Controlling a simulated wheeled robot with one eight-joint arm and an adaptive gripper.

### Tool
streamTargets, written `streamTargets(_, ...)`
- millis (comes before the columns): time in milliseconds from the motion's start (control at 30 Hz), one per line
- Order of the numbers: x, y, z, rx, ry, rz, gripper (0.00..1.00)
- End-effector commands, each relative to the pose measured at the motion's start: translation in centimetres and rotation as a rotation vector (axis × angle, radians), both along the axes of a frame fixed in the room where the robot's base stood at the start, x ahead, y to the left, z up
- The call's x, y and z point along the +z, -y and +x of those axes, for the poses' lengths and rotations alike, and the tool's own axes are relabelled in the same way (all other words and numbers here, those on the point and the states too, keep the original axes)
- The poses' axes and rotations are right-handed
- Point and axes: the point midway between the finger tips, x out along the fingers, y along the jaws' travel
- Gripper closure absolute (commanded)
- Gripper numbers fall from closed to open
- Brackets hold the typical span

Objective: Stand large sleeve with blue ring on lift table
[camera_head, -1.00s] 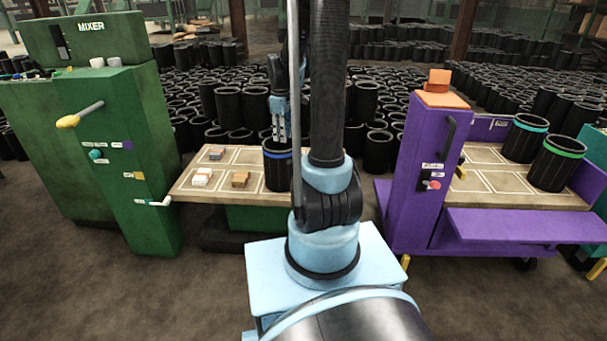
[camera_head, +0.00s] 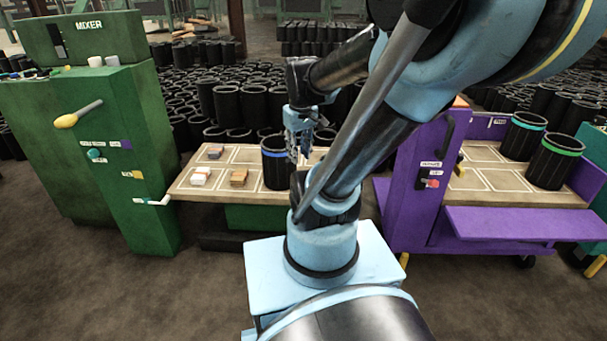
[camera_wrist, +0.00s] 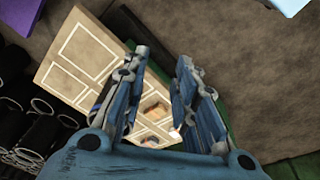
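The table top (camera_wrist: 75,45) shows beyond the fingers there.
Several small blocks (camera_head: 238,177) lie on the table's left part. The green mixer (camera_head: 110,130) stands left. A purple cart (camera_head: 410,200) at right carries a cyan-ringed sleeve (camera_head: 522,140) and a green-ringed sleeve (camera_head: 555,165). Many black sleeves (camera_head: 190,95) fill the floor behind.

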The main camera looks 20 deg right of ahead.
Motion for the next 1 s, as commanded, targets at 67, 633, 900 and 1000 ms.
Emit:
streamTargets(67, -0.7, 0.1, -1.8, -0.051, 0.007, 0.008, 0.73)
streamTargets(633, -3.8, -0.2, -7.2, -0.271, 0.041, 0.047, 0.73)
streamTargets(900, -3.8, -0.2, -7.1, -0.271, 0.041, 0.047, 0.73)
streamTargets(1000, -3.8, -0.2, -7.1, -0.271, 0.041, 0.047, 0.73)
